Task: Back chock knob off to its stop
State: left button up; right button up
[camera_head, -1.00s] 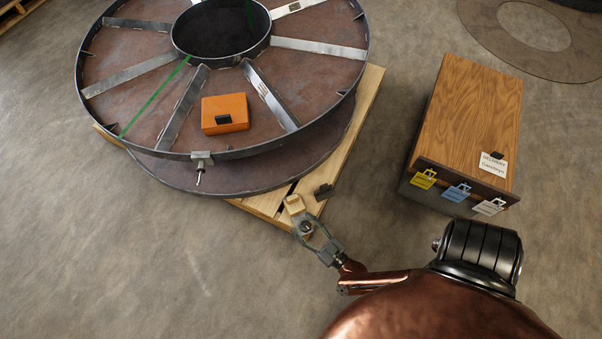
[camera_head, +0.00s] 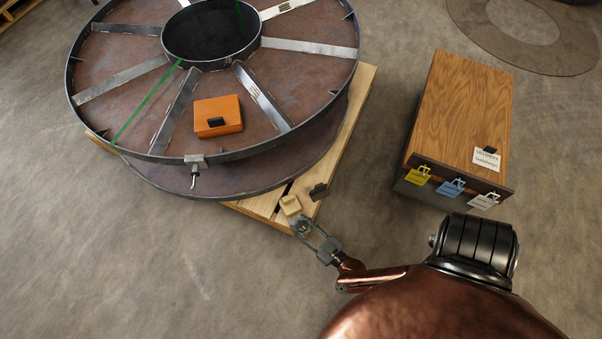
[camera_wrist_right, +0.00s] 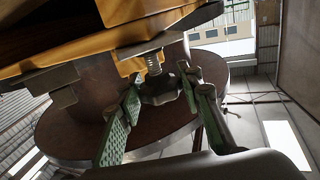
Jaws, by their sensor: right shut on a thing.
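The chock (camera_head: 291,205) is a small tan wooden block at the near corner of the pallet, under the reel's edge. Its knob (camera_wrist_right: 160,88) is dark and lobed, on a short threaded screw (camera_wrist_right: 153,62) in the right wrist view. My right gripper (camera_head: 303,229) reaches the knob from below right and is shut on it. In the wrist view its green-padded fingers (camera_wrist_right: 160,96) stand on either side of the knob. In the head view the fingers largely hide the knob. My left gripper is not in view.
The big steel reel (camera_head: 120,45) lies on the wooden pallet (camera_head: 352,120), with an orange box (camera_head: 218,116) on it. A dark bracket (camera_head: 319,191) sits beside the chock. A wood-topped cabinet (camera_head: 462,100) with coloured tags stands right. The floor between is clear.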

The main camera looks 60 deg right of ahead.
jog(key=shift+n+y, duration=0.3)
jog(key=shift+y, duration=0.2)
jog(key=n+y, duration=0.3)
jog(key=y, duration=0.1)
jog(key=shift+t+y, duration=0.3)
jog(key=n+y, duration=0.1)
jog(key=y, duration=0.1)
jog(key=n+g+y, duration=0.1)
jog(key=n+y, duration=0.1)
jog(key=y, duration=0.1)
jog(key=shift+n+y, duration=0.3)
jog(key=n+g+y, duration=0.3)
jog(key=y, duration=0.1)
jog(key=shift+n+y, duration=0.3)
jog(key=shift+y, duration=0.1)
jog(key=shift+s+a+n+g+y, duration=0.1)
jog(key=shift+a+n+g+y, duration=0.1)
jog(key=shift+n+g+y, duration=1.5)
jog(key=shift+g, duration=0.3)
jog(key=o, duration=1.2)
jog(key=shift+r, duration=0.1)
